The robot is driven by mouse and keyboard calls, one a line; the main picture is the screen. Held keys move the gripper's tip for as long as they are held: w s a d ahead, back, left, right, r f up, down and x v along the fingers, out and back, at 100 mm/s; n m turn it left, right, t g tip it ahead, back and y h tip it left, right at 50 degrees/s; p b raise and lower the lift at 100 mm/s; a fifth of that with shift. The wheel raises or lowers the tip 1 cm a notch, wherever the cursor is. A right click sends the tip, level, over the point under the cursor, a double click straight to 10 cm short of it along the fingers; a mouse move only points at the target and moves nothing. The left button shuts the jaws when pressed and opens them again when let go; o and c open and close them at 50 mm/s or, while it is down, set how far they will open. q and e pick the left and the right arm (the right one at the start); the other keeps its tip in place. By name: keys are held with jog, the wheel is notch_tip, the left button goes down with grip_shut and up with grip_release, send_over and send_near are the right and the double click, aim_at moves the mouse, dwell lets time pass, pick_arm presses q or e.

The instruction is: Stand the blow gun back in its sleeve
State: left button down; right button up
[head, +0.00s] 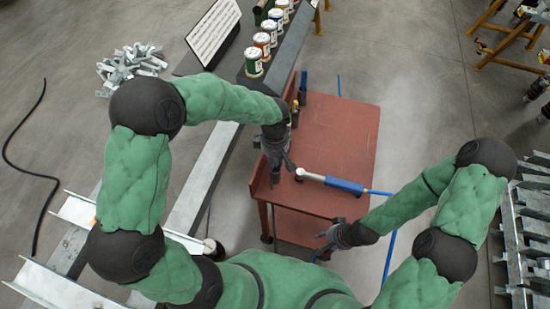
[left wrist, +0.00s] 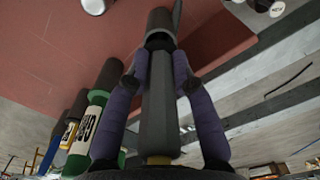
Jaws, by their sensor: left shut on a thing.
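My left gripper (head: 277,168) is over the left edge of the red cart, fingers pointing down. In the left wrist view its two purple-grey fingers (left wrist: 156,82) are shut on a slim grey body with a black collar and dark end, which I take as the blow gun (left wrist: 158,108). The fingers hide part of its sides, and it is hard to make out in the head view. I cannot make out the sleeve for certain. My right gripper (head: 322,243) is open and empty, low at the cart's near right side.
A blue tool (head: 343,185) with a silver head and blue hose lies on the red cart (head: 340,130). Several labelled cans (head: 253,62) line the dark bench at the back. The cart's far right is clear.

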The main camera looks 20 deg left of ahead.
pick_arm(q)
jog(key=shift+f+b, duration=1.05)
jog(key=shift+f, duration=0.2)
jog(key=c, duration=1)
grip_release()
jog(key=shift+o, duration=0.2)
jog(key=shift+r, duration=0.1)
notch_tip(320, 180, up, 12)
jog(key=shift+f, duration=0.1)
